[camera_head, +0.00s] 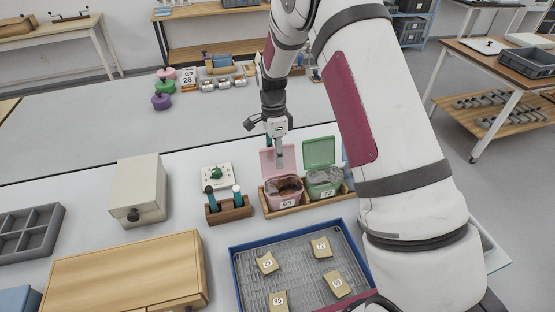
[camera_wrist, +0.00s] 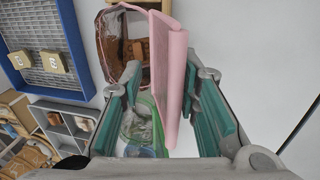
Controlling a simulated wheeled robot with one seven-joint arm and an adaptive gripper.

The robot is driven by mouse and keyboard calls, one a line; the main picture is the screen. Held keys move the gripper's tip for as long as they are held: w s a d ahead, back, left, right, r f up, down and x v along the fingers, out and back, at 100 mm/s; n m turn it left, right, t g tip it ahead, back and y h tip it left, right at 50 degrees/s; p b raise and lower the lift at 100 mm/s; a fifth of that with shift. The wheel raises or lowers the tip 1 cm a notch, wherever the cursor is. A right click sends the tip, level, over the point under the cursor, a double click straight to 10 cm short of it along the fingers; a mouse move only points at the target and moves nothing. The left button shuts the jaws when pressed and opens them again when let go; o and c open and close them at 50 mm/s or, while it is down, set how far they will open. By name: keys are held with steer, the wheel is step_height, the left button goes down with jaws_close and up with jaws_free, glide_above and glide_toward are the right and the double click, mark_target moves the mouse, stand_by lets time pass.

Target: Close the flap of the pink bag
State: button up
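The pink bag (camera_head: 285,190) stands in a wooden rack, its mouth open and a brown thing inside. Its pink flap (camera_head: 267,163) stands upright at the back of the bag. In the wrist view the flap (camera_wrist: 171,60) shows nearly edge-on, beside the open mouth of the bag. My gripper (camera_head: 275,158) is above the back of the bag, pointing down at the flap. In the wrist view its teal-padded fingers (camera_wrist: 165,110) are apart, one on each side of the flap. I see a gap at the fingers; I cannot tell whether either touches the flap.
A green bag (camera_head: 325,180) with its flap up stands right of the pink one in the wooden rack (camera_head: 302,208). A blue-rimmed tray (camera_head: 235,262) with several numbered tan blocks lies in front. A wooden holder (camera_head: 230,212) with bottles stands to the left.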

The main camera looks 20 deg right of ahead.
steer(key=shift+s+f, duration=0.15)
steer(key=shift+f, duration=0.65)
steer(key=shift+c, duration=0.5)
